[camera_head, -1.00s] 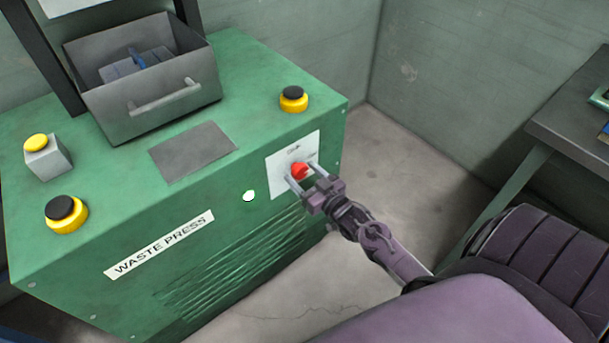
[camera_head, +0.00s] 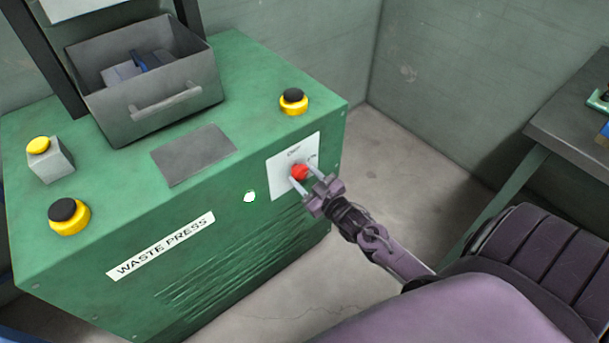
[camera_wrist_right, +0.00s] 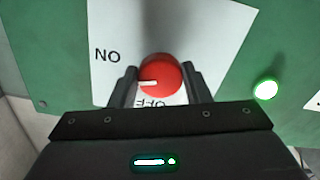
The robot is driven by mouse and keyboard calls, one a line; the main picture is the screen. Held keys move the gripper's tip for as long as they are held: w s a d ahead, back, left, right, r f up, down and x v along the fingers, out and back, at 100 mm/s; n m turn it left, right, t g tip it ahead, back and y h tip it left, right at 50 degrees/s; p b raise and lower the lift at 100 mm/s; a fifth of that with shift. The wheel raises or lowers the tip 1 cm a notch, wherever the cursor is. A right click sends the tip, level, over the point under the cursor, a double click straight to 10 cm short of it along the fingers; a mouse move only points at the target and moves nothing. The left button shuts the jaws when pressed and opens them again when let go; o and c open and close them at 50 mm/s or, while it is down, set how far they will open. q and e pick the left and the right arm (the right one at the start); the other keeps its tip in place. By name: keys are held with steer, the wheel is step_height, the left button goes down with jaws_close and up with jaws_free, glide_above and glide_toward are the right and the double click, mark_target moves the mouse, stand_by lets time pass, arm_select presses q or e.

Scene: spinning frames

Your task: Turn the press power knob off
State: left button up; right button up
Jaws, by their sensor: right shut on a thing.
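The red power knob (camera_head: 299,172) sits on a white label plate (camera_head: 279,183) on the front of the green waste press (camera_head: 232,233). It also shows in the right wrist view (camera_wrist_right: 162,74), where its white pointer line points left and slightly down, between the upside-down ON and OFF lettering. OFF is partly hidden by my gripper. My right gripper (camera_head: 306,176) has its fingers on either side of the knob and is shut on it; it also shows in the right wrist view (camera_wrist_right: 160,88). My left gripper is out of view.
A lit indicator (camera_head: 249,197) is beside the label plate. Yellow-and-black buttons (camera_head: 293,102) (camera_head: 69,216), a yellow button on a grey box (camera_head: 50,158) and an open grey bin (camera_head: 150,107) are on top. A table (camera_head: 575,125) stands at right.

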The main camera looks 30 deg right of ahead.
steer(key=n+p, duration=0.1)
steer(key=n, duration=0.3)
steer(key=shift+n, duration=0.3)
steer(key=n+p, duration=0.1)
steer(key=n, duration=0.3)
steer(key=shift+d+n, duration=0.1)
steer(key=shift+n, duration=0.2)
steer(key=n, duration=0.3)
steer(key=shift+r+p, duration=0.1)
steer(key=shift+p, duration=0.2)
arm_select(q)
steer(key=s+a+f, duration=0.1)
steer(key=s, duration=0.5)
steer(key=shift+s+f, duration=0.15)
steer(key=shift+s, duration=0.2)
arm_select(e)
steer(key=shift+n, duration=1.1)
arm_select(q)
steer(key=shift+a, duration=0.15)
arm_select(e)
steer(key=o, duration=0.8)
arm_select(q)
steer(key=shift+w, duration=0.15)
arm_select(e)
steer(key=shift+o, duration=0.9)
